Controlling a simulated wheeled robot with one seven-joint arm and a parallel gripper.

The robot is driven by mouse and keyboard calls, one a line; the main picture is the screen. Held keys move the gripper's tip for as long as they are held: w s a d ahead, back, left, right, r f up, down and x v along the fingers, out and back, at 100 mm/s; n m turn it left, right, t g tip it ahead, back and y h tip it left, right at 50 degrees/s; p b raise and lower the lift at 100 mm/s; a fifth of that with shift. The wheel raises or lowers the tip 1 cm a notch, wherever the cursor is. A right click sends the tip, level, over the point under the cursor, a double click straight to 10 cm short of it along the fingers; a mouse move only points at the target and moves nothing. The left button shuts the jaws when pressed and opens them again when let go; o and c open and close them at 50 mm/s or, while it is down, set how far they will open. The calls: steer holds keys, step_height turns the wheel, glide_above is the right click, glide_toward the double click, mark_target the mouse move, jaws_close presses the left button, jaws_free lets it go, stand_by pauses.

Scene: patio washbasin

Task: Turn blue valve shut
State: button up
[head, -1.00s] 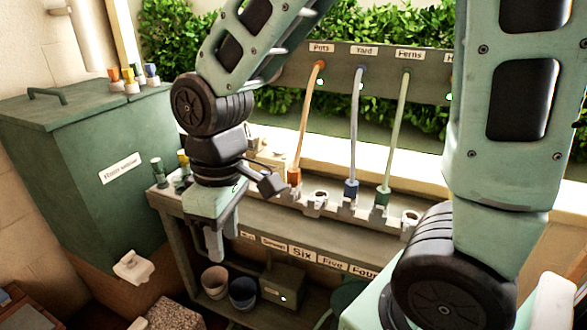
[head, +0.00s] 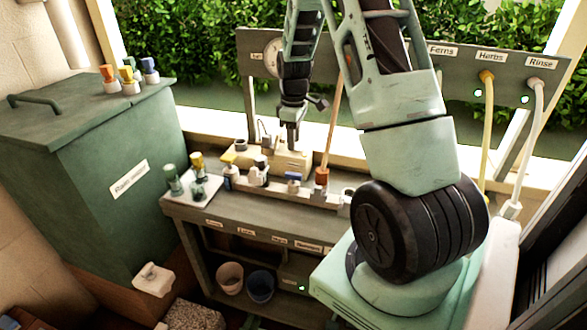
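A small blue-topped fitting (head: 292,181) stands on the bench, left of the orange hose end (head: 322,177). It may be the blue valve; its handle position is too small to read. Another blue-topped piece (head: 149,66) stands on the green cabinet. My gripper (head: 293,146) points down over the back of the bench, above or in front of a pale yellow block (head: 285,163). It appears behind the blue-topped fitting and apart from it. The fingers are too small to tell whether they are open, and I see nothing held.
Several small fittings stand along the bench (head: 258,215), with a white tray (head: 192,190) at its left end. The green cabinet (head: 100,150) stands at left. Yellow (head: 487,130) and white (head: 535,130) hoses hang at right. My arm hides the middle of the hose board (head: 460,62).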

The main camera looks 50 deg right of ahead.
mark_target(294, 174)
step_height(294, 174, down, 12)
steer(key=shift+r+p, duration=0.1)
steer(key=shift+p, duration=0.9)
jaws_close()
